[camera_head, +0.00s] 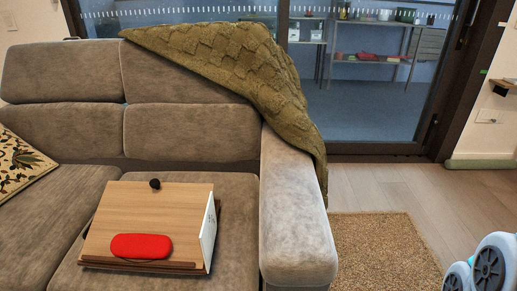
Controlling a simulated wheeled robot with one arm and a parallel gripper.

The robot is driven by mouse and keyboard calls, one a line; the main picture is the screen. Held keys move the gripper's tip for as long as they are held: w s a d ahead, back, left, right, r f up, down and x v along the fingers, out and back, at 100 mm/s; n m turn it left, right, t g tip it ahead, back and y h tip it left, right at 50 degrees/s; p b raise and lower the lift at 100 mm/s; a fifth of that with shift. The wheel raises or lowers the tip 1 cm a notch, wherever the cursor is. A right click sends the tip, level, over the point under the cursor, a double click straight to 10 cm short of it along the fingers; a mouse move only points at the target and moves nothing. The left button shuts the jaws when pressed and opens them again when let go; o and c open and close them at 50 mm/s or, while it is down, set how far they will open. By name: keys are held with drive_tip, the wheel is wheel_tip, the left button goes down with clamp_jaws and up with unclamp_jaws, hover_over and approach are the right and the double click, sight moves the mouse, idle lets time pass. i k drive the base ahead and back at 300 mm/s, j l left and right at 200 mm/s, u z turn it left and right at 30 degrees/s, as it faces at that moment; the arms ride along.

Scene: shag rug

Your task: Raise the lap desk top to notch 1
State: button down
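The lap desk (180,212) sits on the right seat cushion of the grey sofa. Its top is light wood, with a dark brown strip along the front edge and a small black knob (155,184) at the back edge. A white side panel (209,236) with dark marks shows on the right, too small to read. The top appears to slope down toward the front; I cannot tell its notch. A red oblong case (140,246) lies on the top near the front strip. My gripper is not in view.
The sofa's right armrest (294,215) stands close right of the desk. A green knitted blanket (225,60) drapes over the backrest and armrest. A patterned cushion (18,165) lies at left. A tan rug (385,252) covers floor at right; blue-white rounded parts (485,268) show at lower right.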

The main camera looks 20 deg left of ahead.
sight(176, 211)
drive_tip(key=i+l+z, duration=0.15)
drive_tip(key=i+l, duration=0.55)
drive_tip(key=i+u, duration=0.35)
drive_tip(key=i+l+u, duration=0.35)
drive_tip(key=i+u, duration=0.15)
drive_tip(key=u, duration=0.3)
drive_tip(key=i+u, duration=0.15)
drive_tip(key=u, duration=0.3)
drive_tip(key=i+l+u, duration=0.15)
drive_tip(key=u, duration=0.3)
drive_tip(key=i+l+u, duration=0.1)
drive_tip(key=u, duration=0.3)
drive_tip(key=i+l+u, duration=0.1)
drive_tip(key=l+u, duration=0.15)
drive_tip(key=u, duration=0.2)
